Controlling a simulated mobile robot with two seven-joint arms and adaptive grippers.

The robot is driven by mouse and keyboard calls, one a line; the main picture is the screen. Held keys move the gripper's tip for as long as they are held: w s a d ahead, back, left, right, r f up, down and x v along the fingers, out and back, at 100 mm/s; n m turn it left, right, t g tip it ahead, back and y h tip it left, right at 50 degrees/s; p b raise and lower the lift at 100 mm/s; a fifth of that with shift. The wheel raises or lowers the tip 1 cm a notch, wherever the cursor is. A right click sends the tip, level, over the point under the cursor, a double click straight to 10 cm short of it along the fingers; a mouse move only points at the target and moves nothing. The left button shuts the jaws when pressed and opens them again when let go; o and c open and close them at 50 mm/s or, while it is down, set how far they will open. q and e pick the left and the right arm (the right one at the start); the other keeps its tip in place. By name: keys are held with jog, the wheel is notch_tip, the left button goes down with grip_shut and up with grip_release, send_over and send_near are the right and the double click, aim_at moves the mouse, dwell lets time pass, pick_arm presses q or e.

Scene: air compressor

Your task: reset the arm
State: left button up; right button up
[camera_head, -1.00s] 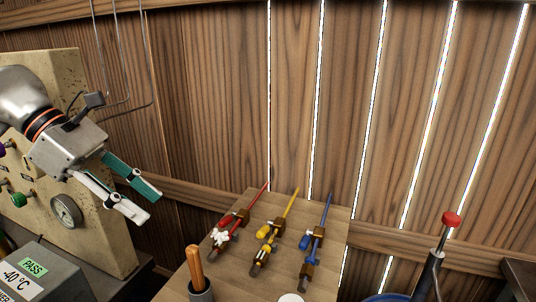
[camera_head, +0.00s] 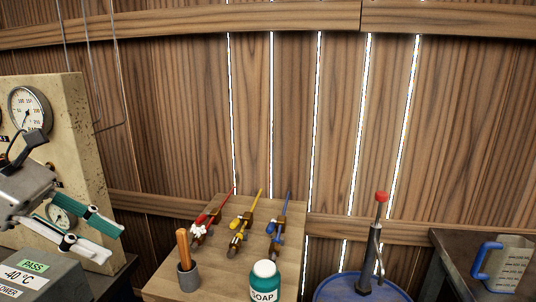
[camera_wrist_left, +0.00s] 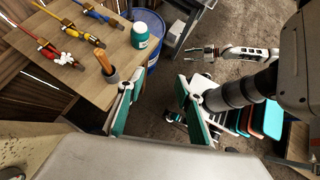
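My left gripper (camera_head: 112,243) is at the left of the head view, in front of the beige gauge panel. Its two teal-and-white fingers are apart, with nothing between them. In the left wrist view the same gripper (camera_wrist_left: 158,100) shows its fingers spread wide over the floor beside the wooden table. What looks like my right gripper (camera_wrist_left: 197,53) shows small in the left wrist view, at the end of a white and dark arm. I cannot tell whether it is open. The right gripper is outside the head view.
A wooden table (camera_head: 210,278) holds red, yellow and blue tools (camera_head: 240,230), a grey cup (camera_head: 188,279) with a wooden handle, and a soap jar (camera_head: 264,283). A blue drum (camera_head: 335,290) with a pump and a jug (camera_head: 508,265) stand right. A gauge panel (camera_head: 85,150) stands left.

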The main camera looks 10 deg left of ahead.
pick_arm(q)
jog(key=w+d+r+n+t+h, duration=0.2)
jog(key=w+d+n+t+h, duration=0.7)
jog(key=w+d+n+t, duration=0.15)
jog(key=w+a+f+n+t+y, duration=0.1)
jog(key=a+f+n+t+y, duration=0.2)
jog(key=a+f+n+y, duration=0.7)
jog(key=w+a+f+n+t+y, duration=0.1)
jog(key=a+f+n+t+y, duration=0.2)
jog(key=f+n+y, duration=0.8)
jog(key=s+a+f+n+g+y, duration=0.2)
jog(key=s+f+n+g, duration=1.05)
jog(key=s+f, duration=0.75)
jog(key=w+d+f+n+t+h, duration=0.1)
jog(key=d+f+h, duration=0.6)
jog(key=d+f, duration=0.7)
jog(key=d+n+t, duration=0.1)
jog(key=d+t, duration=0.1)
jog(key=shift+w+t, duration=0.3)
jog(key=shift+w, duration=0.05)
pick_arm(e)
jog(key=shift+w+f, duration=0.1)
jog(key=shift+w, duration=0.5)
